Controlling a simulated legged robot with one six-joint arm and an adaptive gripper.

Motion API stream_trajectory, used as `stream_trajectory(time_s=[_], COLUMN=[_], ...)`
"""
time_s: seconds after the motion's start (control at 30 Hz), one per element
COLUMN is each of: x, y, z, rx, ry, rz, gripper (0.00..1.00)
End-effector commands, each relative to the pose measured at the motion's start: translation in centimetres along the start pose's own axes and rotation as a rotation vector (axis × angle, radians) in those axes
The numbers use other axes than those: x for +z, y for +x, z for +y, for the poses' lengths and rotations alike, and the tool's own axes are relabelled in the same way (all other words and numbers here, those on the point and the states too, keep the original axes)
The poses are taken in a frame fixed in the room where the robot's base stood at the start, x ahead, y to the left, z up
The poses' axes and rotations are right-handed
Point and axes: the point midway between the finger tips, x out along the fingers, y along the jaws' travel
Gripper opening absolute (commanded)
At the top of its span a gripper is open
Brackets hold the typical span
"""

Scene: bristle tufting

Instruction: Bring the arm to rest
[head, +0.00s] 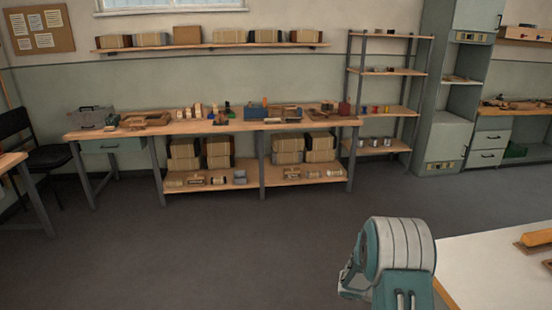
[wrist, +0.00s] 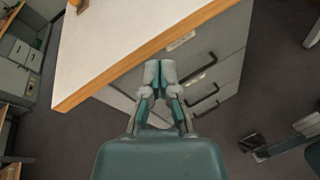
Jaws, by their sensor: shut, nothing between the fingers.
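My gripper (wrist: 160,72) shows in the wrist view with its two fingertips together and nothing between them. It is at the edge of a white-topped table (wrist: 110,45) with a wooden rim, as seen from above; I cannot tell the height between them. The table has grey drawers with dark handles below its top. In the head view part of my arm stands at the lower right, beside the white table top (head: 480,262). The fingertips cannot be made out in the head view.
A long wooden workbench (head: 190,127) with boxes and small parts stands along the back wall. A shelf rack (head: 395,72) and a grey cabinet (head: 448,135) stand to its right. A dark chair (head: 45,155) is at the left. The grey floor (head: 210,245) between is clear.

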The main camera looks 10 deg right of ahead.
Motion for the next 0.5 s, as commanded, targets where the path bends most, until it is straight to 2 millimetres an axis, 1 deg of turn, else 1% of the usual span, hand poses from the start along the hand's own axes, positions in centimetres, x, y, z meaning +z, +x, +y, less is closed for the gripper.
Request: stream_trajectory(time_s=[0.03,0.2,0.37,0.5], x=[1.8,6.2,10.0,12.8], y=[-1.0,-4.1,-7.2,-9.9], z=[0.1,-0.9,-2.4,-4.1], rx=[-0.027,-0.13,-0.223,-0.301], ry=[0.047,0.19,0.323,0.437], rz=[0.027,0.135,0.25,0.362], gripper=[0.0,0.0,0.0,0.0])
